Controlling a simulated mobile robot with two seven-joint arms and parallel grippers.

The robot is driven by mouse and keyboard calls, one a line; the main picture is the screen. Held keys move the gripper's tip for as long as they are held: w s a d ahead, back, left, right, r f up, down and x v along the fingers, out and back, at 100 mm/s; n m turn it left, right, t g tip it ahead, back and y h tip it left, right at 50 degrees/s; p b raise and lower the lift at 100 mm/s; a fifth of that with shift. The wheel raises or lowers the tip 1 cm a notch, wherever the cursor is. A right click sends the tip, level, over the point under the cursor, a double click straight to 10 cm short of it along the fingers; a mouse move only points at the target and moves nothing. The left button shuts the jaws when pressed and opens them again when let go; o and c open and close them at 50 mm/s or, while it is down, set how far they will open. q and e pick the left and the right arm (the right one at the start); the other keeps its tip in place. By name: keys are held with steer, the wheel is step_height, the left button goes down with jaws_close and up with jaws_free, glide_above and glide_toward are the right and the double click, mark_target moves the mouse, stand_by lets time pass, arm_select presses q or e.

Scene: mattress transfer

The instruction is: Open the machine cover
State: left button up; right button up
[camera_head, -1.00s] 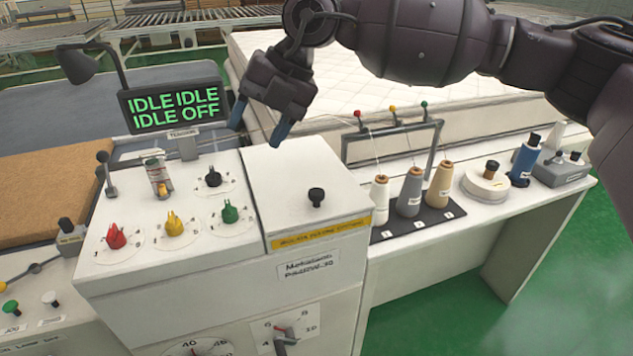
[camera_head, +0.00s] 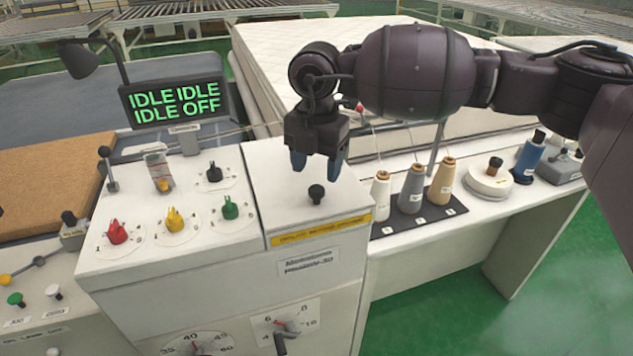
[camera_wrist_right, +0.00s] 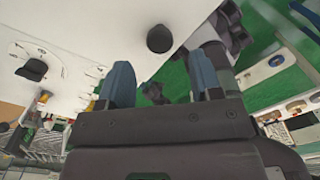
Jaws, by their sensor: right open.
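The machine cover (camera_head: 280,195) is a white lid on the right part of the machine top, with a yellow label strip on its front edge. It lies closed. A black knob (camera_head: 316,194) stands up near its front right; the knob also shows in the right wrist view (camera_wrist_right: 160,39), beyond the fingertips. My right gripper (camera_head: 317,163) is open and empty, its blue fingers pointing down just behind and above the knob, apart from it. The fingers show in the right wrist view (camera_wrist_right: 163,80) with a wide gap. My left gripper is not in view.
Red (camera_head: 117,232), yellow (camera_head: 174,220) and green (camera_head: 230,208) selector knobs sit left of the cover. A lit display (camera_head: 174,103) stands behind. Thread cones (camera_head: 411,190) stand to the right, with a mattress (camera_head: 270,60) behind.

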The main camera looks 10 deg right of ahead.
mark_target(317, 188)
steer(key=shift+f+p, duration=0.3)
steer(key=shift+f, duration=2.15)
steer(key=shift+c, duration=0.2)
jaws_close()
steer(key=shift+r, duration=0.1)
